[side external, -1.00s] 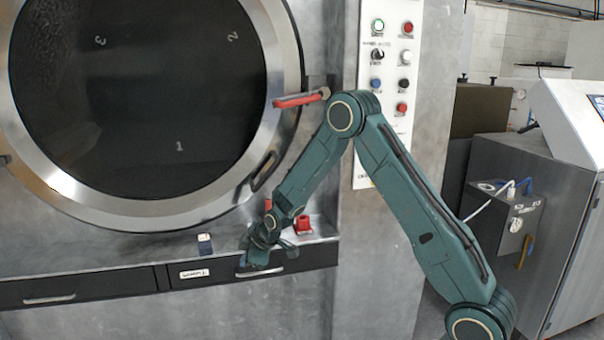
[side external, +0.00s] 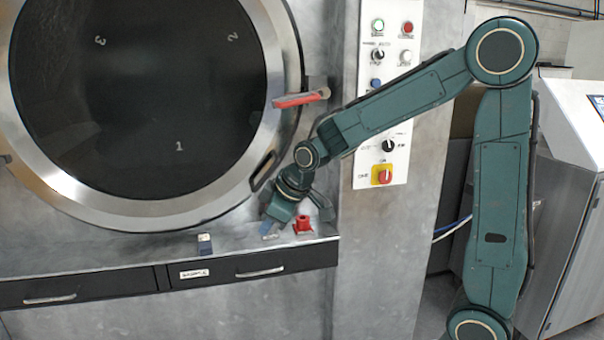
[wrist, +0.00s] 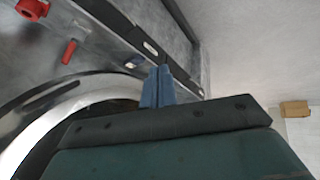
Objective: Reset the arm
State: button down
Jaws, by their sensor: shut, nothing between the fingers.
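My gripper (side external: 271,232) is at the end of my green arm, in front of the washer near the ledge below the round door. Its blue fingers also show in the wrist view (wrist: 158,88), pressed together with nothing between them. The arm is bent, with its elbow high at the upper right in the side view.
The washer's round door (side external: 285,100) is closed, with a red handle (side external: 298,100) at its right. A red part (side external: 302,225) and a small blue-and-white block (side external: 205,244) are on the ledge. Drawers (side external: 250,270) sit below. A control panel (side external: 372,165) is behind my forearm.

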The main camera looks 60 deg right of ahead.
jog(key=s+a+r+m, duration=0.2)
jog(key=s, duration=1)
jog(key=s+a+r+m+g, duration=0.1)
jog(key=s+a+r+m, duration=0.1)
jog(key=s, duration=0.9)
jog(key=shift+s+a+r+m, duration=0.2)
jog(key=shift+s+r+m, duration=0.15)
jog(key=shift+r, duration=0.45)
